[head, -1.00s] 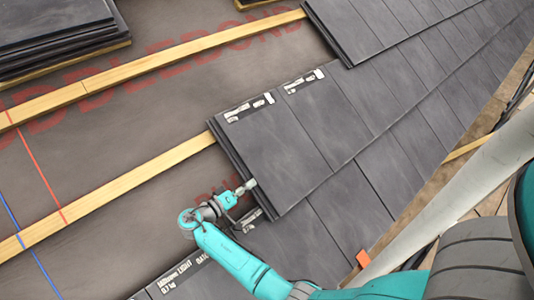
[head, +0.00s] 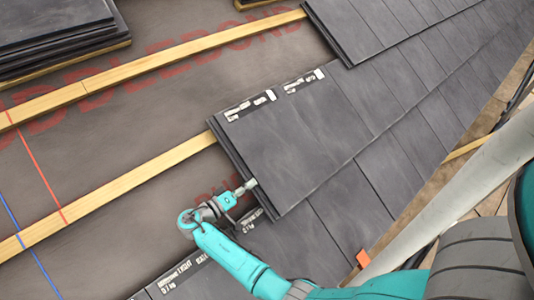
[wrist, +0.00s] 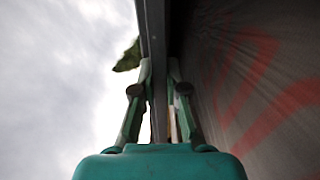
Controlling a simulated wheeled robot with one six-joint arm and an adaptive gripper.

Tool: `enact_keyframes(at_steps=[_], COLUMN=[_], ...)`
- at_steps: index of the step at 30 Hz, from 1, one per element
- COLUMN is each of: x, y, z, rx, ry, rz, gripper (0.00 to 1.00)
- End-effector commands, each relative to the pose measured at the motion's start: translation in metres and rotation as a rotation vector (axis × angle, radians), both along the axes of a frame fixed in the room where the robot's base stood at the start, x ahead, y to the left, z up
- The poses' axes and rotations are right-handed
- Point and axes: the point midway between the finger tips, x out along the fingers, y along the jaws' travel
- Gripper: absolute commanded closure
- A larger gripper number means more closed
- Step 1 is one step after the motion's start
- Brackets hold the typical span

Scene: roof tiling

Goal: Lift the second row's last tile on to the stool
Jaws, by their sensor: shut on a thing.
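The second row's last tile (head: 275,155) is a dark grey slab with white print along its upper edge. It lies at the left end of its row, with its left edge by the timber batten's end. My gripper (head: 250,185) is at this left edge, near the lower corner, shut on the tile. In the wrist view, the fingers (wrist: 159,85) stand on either side of a thin dark edge of the tile (wrist: 155,35). I cannot tell whether the tile is clear of what lies beneath. I cannot make out the stool in either view.
Yellow battens (head: 120,195) cross the brown membrane, which has red lettering. A tile stack (head: 55,35) stands at the upper left. Laid tiles (head: 430,65) fill the right side, and the lower row (head: 320,240) lies below. A pale pole (head: 450,210) crosses the lower right.

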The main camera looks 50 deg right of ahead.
Motion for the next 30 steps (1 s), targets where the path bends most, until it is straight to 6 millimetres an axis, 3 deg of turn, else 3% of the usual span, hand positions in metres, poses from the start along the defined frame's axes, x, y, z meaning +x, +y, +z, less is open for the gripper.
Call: enact_keyframes(at_steps=[30], x=[0.002], y=[0.016], z=[0.004], rx=[-0.002], ry=[-0.003], rz=[0.000], gripper=[1.00])
